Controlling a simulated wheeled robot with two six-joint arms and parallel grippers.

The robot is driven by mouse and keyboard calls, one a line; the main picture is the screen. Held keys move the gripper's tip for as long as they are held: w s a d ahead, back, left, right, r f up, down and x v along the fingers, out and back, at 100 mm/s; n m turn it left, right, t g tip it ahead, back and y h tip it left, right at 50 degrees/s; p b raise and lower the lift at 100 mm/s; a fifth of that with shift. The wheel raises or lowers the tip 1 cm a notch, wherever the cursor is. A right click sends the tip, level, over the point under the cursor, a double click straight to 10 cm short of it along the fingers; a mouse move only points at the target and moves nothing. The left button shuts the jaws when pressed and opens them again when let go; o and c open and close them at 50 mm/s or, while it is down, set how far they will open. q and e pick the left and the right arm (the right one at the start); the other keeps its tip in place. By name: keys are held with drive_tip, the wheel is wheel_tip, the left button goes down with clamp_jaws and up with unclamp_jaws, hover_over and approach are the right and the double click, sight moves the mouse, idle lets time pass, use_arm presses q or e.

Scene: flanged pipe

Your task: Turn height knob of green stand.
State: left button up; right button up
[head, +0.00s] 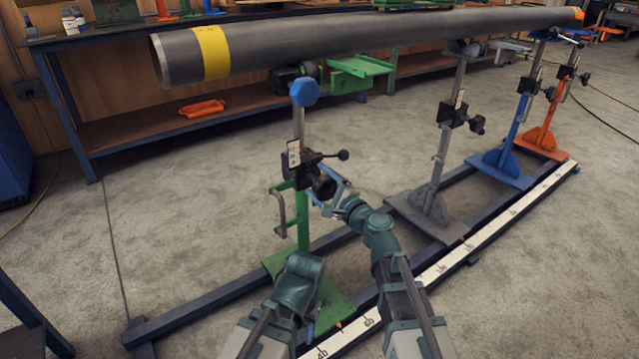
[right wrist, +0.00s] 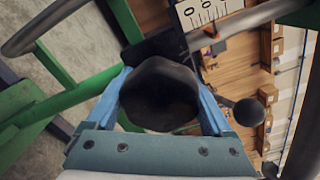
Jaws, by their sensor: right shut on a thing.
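The green stand (head: 304,222) rises in the middle of the head view, with a blue knob (head: 304,92) at its top and a small scale plate on its post. Its black height knob (head: 323,187) sits on the side of the black clamp block. In the right wrist view the dark, faceted knob (right wrist: 158,95) fills the space between the blue fingers. My right gripper (head: 332,194) is shut on this knob. A ball-ended lever (head: 342,155) sticks out just above it. My left arm shows low in the head view, but I cannot make out its gripper.
A long grey pipe (head: 350,40) with a yellow band lies above the stands. Grey (head: 437,160), blue (head: 512,150) and orange (head: 546,125) stands line the rail to the right. A workbench (head: 130,130) stands behind.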

idle(0.4)
drive_tip(key=o, duration=1.1)
drive_tip(key=shift+s, duration=0.1)
